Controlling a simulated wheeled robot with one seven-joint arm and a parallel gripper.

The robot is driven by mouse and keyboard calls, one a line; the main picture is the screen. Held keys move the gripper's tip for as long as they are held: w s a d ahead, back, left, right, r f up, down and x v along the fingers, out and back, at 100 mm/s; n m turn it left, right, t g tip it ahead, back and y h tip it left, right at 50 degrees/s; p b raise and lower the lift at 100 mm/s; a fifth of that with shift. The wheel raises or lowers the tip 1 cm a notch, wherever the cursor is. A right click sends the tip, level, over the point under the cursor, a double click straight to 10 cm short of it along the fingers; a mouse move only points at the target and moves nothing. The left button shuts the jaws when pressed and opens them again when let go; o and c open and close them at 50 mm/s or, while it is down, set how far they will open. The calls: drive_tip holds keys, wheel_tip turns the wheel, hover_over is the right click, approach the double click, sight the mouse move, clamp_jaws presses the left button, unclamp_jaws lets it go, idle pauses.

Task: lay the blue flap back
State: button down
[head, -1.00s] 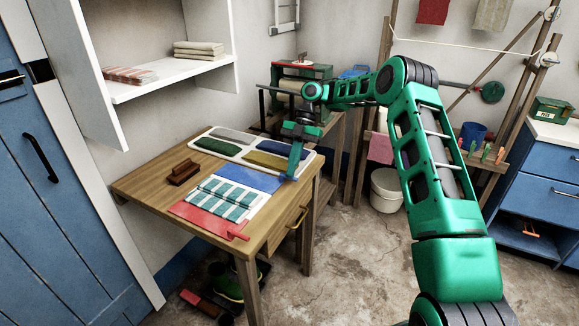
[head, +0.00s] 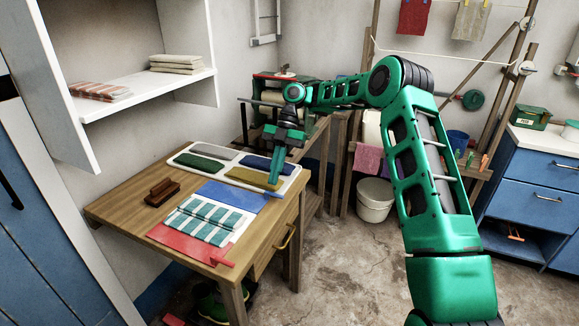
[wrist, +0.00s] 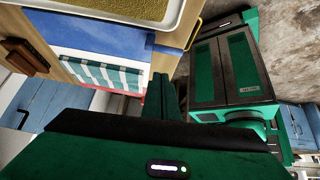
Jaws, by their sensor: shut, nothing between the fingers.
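The blue flap (head: 232,195) lies flat on the wooden table, between the striped cloth and the sorting tray. It also shows in the wrist view (wrist: 85,38), with a blue tab (wrist: 150,42) at its edge. The green-and-white striped cloth (head: 203,221) lies folded on the board, whose red flap (head: 180,241) lies flat at the front. My gripper (head: 275,183) is shut and empty, pointing down near the right end of the blue flap. Its green fingers show in the wrist view (wrist: 160,80), apart from the tab there. The exact height over the table is hard to tell.
A white tray (head: 171,162) with several coloured cloths lies behind the flap. A brown wooden brush or block (head: 162,192) stands at left. A shelf (head: 135,95) overhangs the back left. A white bucket (head: 375,200) stands on the floor at right.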

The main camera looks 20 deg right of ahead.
drive_tip(key=w+d, duration=0.3)
drive_tip(key=w+d+f, duration=0.1)
drive_tip(key=w+d, duration=0.2)
drive_tip(key=shift+w+d+f, duration=0.2)
drive_tip(key=shift+w+d, duration=0.1)
drive_tip(key=shift+s+a+r, duration=0.1)
drive_tip(key=shift+r, duration=0.15)
drive_tip(key=s+d+r+m+t+h, duration=0.1)
drive_tip(key=s+d+r+m, duration=0.1)
drive_tip(key=s+r+m, duration=0.35)
drive_tip(key=s+d+r+m+h, duration=0.1)
drive_tip(key=s+r+m, duration=0.1)
drive_tip(key=s+m, duration=0.55)
drive_tip(key=s+d+r+m+t+h, duration=0.1)
drive_tip(key=s+d+r+m, duration=0.1)
drive_tip(key=s+r+m, duration=0.45)
drive_tip(key=s+d+f+m+t, duration=0.1)
drive_tip(key=s+m, duration=0.4)
drive_tip(key=s, duration=0.5)
drive_tip(key=s+d+f+m+t+h, duration=0.1)
drive_tip(key=s+d+f+m, duration=0.2)
drive_tip(key=s, duration=0.7)
drive_tip(key=s+d+f+m+t, duration=0.1)
drive_tip(key=s+d+f+m, duration=0.1)
drive_tip(key=s+d+m, duration=0.4)
drive_tip(key=s+m, duration=0.1)
drive_tip(key=s, duration=0.3)
drive_tip(key=shift+f+h, duration=0.4)
